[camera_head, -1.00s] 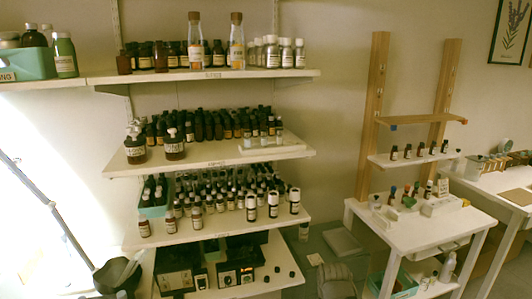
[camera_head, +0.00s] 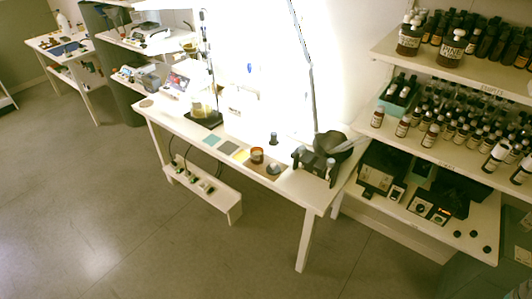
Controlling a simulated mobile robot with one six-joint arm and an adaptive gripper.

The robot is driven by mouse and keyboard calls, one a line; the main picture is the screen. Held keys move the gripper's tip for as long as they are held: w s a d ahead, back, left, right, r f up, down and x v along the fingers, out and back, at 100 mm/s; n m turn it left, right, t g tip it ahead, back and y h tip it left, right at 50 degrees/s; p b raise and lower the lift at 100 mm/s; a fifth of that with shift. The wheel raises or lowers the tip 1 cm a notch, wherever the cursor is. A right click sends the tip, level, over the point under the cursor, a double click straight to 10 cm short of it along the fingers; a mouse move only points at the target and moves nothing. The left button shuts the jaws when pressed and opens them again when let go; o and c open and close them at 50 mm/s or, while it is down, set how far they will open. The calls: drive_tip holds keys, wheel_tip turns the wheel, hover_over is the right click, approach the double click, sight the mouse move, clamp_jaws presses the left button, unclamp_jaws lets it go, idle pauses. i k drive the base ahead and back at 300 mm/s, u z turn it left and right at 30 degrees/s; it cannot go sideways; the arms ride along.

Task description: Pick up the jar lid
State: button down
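A small round grey disc, which looks like the jar lid (camera_head: 273,169), lies flat on a brown mat near the front edge of the long white table (camera_head: 225,130). An amber jar (camera_head: 257,156) stands just to the left of it, apart from it. The disc is small in the picture, so its details are unclear. My gripper is not in view.
A black device (camera_head: 318,165) stands right of the disc, with a lamp arm rising behind it. Coloured square mats (camera_head: 228,147) lie to the left. Bottle shelves (camera_head: 440,150) fill the right side. The floor (camera_head: 150,220) before the table is open.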

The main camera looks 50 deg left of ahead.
sight(274, 168)
drive_tip(key=u, duration=2.05)
